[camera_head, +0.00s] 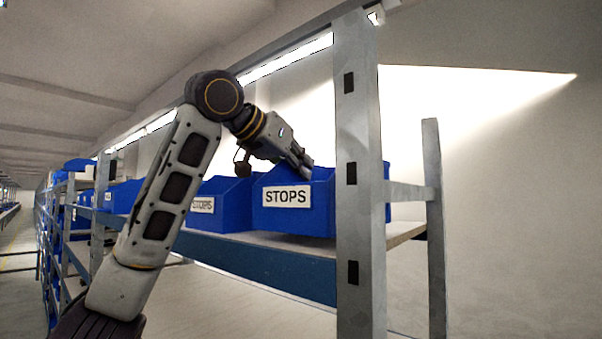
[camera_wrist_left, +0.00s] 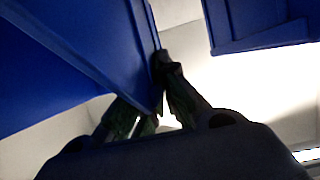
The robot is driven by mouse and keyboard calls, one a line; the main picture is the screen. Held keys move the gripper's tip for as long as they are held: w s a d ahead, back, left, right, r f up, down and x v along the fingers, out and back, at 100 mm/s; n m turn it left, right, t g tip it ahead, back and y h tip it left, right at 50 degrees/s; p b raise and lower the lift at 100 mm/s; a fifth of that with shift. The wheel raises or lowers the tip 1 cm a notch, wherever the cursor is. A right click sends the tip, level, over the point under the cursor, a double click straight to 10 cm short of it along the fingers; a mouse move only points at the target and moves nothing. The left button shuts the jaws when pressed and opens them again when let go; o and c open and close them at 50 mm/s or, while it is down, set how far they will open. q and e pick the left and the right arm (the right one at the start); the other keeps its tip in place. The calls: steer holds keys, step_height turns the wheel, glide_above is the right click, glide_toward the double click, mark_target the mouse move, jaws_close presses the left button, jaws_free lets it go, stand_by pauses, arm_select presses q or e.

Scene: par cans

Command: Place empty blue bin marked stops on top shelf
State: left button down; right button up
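A blue bin marked STOPS (camera_head: 320,205) stands on the top shelf board (camera_head: 400,232), at its right end beside the metal upright. Its inside is hidden from the head camera, so I cannot see whether it is empty. My left gripper (camera_head: 302,160) reaches down to the bin's upper edge. In the left wrist view, the blue bin wall (camera_wrist_left: 75,50) passes between the fingers (camera_wrist_left: 152,105), and one fingertip touches its edge. The fingers appear shut on this wall. My right gripper is not in view.
Another blue bin labelled STOPS (camera_head: 222,212) stands just left on the same shelf. More blue bins (camera_head: 122,196) line the shelving further left. A blue shelf beam (camera_head: 265,270) runs along the front.

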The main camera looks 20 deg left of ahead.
arm_select(q)
steer(key=shift+f, duration=0.8)
steer(key=c, duration=1.6)
jaws_free()
steer(key=shift+c, duration=0.2)
steer(key=shift+s+a+r, duration=0.15)
steer(key=shift+s+r, duration=0.05)
steer(key=shift+s, duration=0.15)
steer(key=b+v, duration=0.3)
steer(key=v, duration=0.7)
steer(key=shift+f, duration=0.1)
steer(key=shift+s+a+r, duration=0.2)
steer(key=shift+s+r, duration=0.1)
steer(key=shift+s, duration=0.25)
